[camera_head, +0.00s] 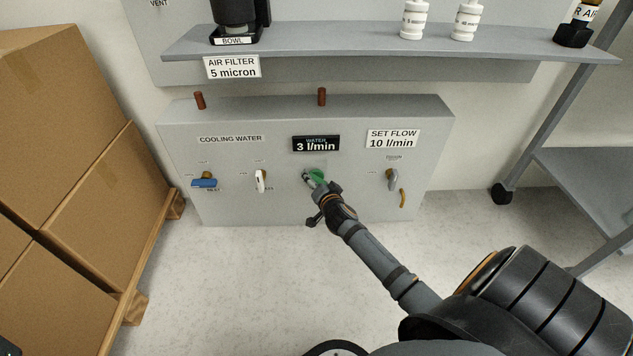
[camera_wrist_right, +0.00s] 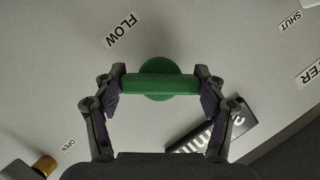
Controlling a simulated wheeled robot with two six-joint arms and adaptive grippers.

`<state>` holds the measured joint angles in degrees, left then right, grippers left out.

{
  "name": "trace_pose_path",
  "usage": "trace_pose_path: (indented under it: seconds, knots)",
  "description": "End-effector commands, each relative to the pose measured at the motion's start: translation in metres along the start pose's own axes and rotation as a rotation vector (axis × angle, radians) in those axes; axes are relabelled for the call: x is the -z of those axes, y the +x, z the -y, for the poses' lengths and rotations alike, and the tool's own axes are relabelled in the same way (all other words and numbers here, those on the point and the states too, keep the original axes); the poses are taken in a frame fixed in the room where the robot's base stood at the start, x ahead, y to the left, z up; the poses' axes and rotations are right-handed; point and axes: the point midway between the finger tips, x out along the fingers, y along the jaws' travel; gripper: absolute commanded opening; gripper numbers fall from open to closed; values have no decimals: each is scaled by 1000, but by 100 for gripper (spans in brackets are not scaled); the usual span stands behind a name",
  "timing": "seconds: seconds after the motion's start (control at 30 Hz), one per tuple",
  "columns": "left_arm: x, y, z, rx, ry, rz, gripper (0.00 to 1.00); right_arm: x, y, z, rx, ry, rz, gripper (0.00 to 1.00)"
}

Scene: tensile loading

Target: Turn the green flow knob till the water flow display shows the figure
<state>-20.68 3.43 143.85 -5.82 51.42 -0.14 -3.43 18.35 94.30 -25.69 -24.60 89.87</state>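The green flow knob (camera_head: 316,177) is on the front of the grey cooling water panel, just below the black water flow display (camera_head: 316,144), which reads 3 l/min. A white sign (camera_head: 392,139) to its right reads SET FLOW 10 l/min. My right gripper (camera_head: 311,180) is at the knob and partly hides it. In the right wrist view, the green knob's bar (camera_wrist_right: 160,86) lies between the two fingertips (camera_wrist_right: 160,92), with a finger pad against each end. The bar runs level across that view.
A blue-handled valve (camera_head: 204,182), a white lever (camera_head: 260,181) and a grey drain valve (camera_head: 392,179) sit on the same panel. A shelf (camera_head: 380,40) with bottles hangs above. Cardboard boxes (camera_head: 85,200) stand left, a grey rack (camera_head: 590,165) right. Floor below is clear.

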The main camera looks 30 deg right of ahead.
Motion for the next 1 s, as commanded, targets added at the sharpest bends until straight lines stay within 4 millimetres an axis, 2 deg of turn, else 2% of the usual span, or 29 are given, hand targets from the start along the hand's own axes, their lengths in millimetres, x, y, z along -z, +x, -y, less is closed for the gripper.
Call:
trace_pose_path:
  seconds: [0.03, 0.17, 0.57, 1.0]
  knots:
    - [0, 0, 0, 0, 0, 0, 40, 0, 0, 0, 0, 0, 0, 58]
    - [0, 0, 0, 0, 0, 0, 40, 0, 0, 0, 0, 0, 0, 40]
    - [1, 10, 2, 3, -2, 0, 40, 2, -1, 2, -34, -78, 0, 40]
    - [5, 36, 9, 20, -14, -8, 40, 2, 0, 2, -177, -423, -1, 40]
